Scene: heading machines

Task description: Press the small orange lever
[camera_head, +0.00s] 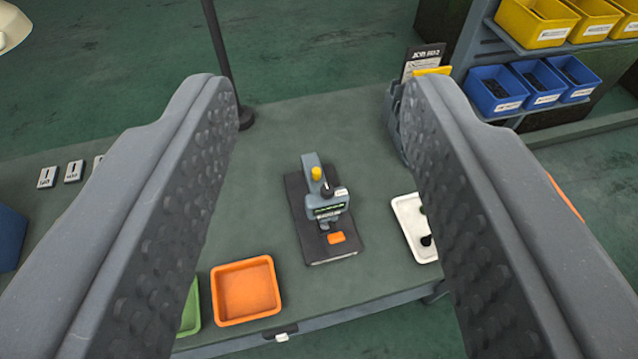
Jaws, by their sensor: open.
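A small grey-blue machine (325,200) stands on a dark base plate (328,255) in the middle of the green table. A small orange lever (336,238) shows at its front, low over the plate. A yellow knob (316,173) and a black knob sit on its top. My gripper (308,95) is open and empty. Its two fingers fill the left and right of the view, with the machine seen between them, farther off and not touched.
An orange tray (245,290) stands at the table's front, with a green tray (190,310) partly hidden beside it. A white tray (412,228) lies right of the machine, partly behind my right finger. A dark pole (222,60) rises behind. Blue bins (528,85) stand on a rack at back right.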

